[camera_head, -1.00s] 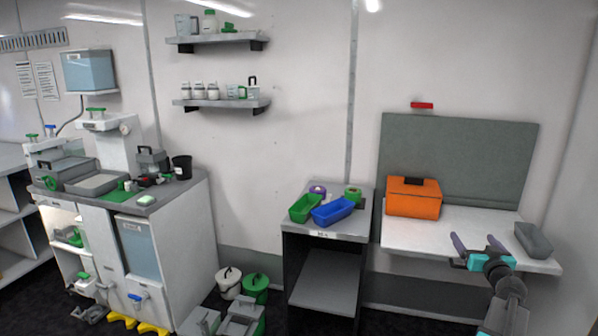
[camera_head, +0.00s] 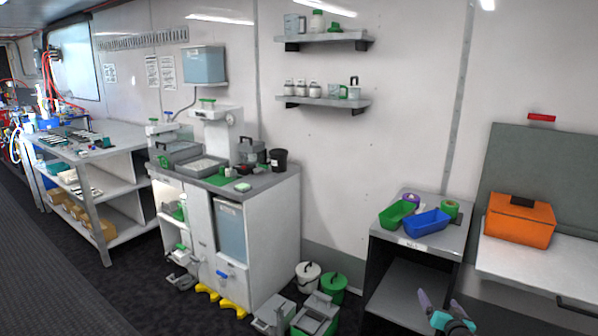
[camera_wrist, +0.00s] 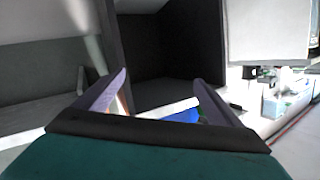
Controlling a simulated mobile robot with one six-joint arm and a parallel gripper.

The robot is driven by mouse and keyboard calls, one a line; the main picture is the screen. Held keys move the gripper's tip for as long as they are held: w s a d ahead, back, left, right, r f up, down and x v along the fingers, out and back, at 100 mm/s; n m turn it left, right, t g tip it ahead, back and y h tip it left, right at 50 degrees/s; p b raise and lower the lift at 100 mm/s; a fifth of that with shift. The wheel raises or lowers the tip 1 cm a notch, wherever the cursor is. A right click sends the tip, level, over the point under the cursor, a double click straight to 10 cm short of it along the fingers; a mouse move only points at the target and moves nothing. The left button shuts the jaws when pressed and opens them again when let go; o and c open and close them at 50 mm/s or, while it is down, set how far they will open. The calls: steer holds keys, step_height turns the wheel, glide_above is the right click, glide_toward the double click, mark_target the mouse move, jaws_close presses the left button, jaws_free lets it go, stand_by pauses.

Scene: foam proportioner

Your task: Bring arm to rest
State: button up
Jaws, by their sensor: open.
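My gripper (camera_head: 441,302) shows at the bottom right of the head view, in front of the small cart, with its two fingers apart and nothing between them. In the wrist view my gripper (camera_wrist: 160,98) also has its fingers spread and empty. Beyond them are dark shelving and a patch of blue, too unclear to name. Most of my arm is outside the head view.
An orange box (camera_head: 520,220) sits on the right bench (camera_head: 540,268). Buckets (camera_head: 307,277) stand on the floor by the white cabinet (camera_head: 275,235). Dark floor at left is clear.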

steer(key=s+a+f+g, duration=0.1)
steer(key=a+f+g, duration=0.1)
steer(key=a+f, duration=1.05)
steer(key=s+a+f+g, duration=0.5)
steer(key=s+a+f, duration=0.55)
steer(key=f, duration=0.25)
steer(key=s+a+f+n+g, duration=0.1)
steer(key=s+a+f+g, duration=0.25)
steer(key=s, duration=0.55)
steer(key=s+a+f+g+y, duration=0.1)
steer(key=s+a+f+g, duration=0.2)
steer(key=s, duration=0.6)
steer(key=s+a+f+n+g, duration=0.1)
steer(key=s+a+f+g, duration=0.2)
steer(key=s, duration=0.6)
steer(key=s+a+r+n+g+y, duration=0.1)
steer(key=s+a+n+g, duration=0.1)
steer(key=s, duration=0.5)
steer(key=shift+s+r+n+g+y, duration=0.35)
steer(key=shift+n+g, duration=0.35)
steer(key=shift+g, duration=0.35)
